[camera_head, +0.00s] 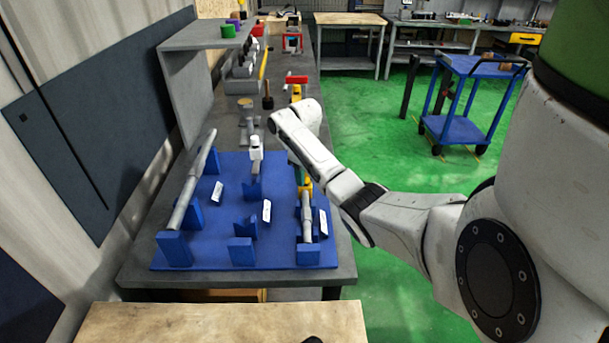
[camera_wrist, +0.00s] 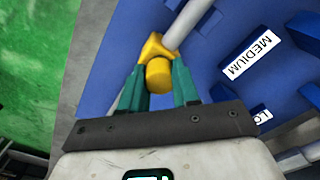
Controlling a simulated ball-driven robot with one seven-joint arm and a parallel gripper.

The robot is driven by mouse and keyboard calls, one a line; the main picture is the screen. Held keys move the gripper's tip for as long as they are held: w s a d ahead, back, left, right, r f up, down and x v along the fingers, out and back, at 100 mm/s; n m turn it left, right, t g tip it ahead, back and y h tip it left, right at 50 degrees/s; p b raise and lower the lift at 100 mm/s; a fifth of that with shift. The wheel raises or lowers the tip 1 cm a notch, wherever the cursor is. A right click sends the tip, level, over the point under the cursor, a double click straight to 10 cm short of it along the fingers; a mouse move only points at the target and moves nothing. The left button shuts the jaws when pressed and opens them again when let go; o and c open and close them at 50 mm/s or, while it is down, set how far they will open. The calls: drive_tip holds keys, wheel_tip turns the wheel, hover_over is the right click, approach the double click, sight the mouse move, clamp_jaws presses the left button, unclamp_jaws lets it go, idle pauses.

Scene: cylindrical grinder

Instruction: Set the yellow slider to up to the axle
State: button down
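The yellow slider (camera_wrist: 159,73) sits on a grey axle (camera_wrist: 189,24) in the wrist view, with its round knob facing me. My gripper (camera_wrist: 160,82) has its two green fingers on either side of the knob, with no clear gap, and looks shut on it. In the head view a little of the yellow slider (camera_head: 304,184) shows at the far end of the right-hand axle (camera_head: 307,217). My arm hides most of the gripper there. The axle lies on blue supports on the blue board (camera_head: 205,250).
A MEDIUM label (camera_wrist: 249,53) stands on the board right of the axle. Another grey bar (camera_head: 194,180) lies along the board's left side. A grey shelf (camera_head: 187,95) and a red-topped part (camera_head: 297,80) stand farther back. Green floor lies right of the bench.

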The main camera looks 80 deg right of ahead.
drive_tip(key=c, duration=0.8)
unclamp_jaws()
drive_tip(key=shift+a, duration=0.25)
drive_tip(key=shift+d+r, duration=0.1)
drive_tip(key=shift+r, duration=0.45)
wheel_tip(320, 180, up, 8)
drive_tip(key=shift+r+p, duration=0.15)
drive_tip(key=shift+p, duration=0.15)
drive_tip(key=shift+r+p, duration=0.7)
drive_tip(key=shift+p, duration=0.05)
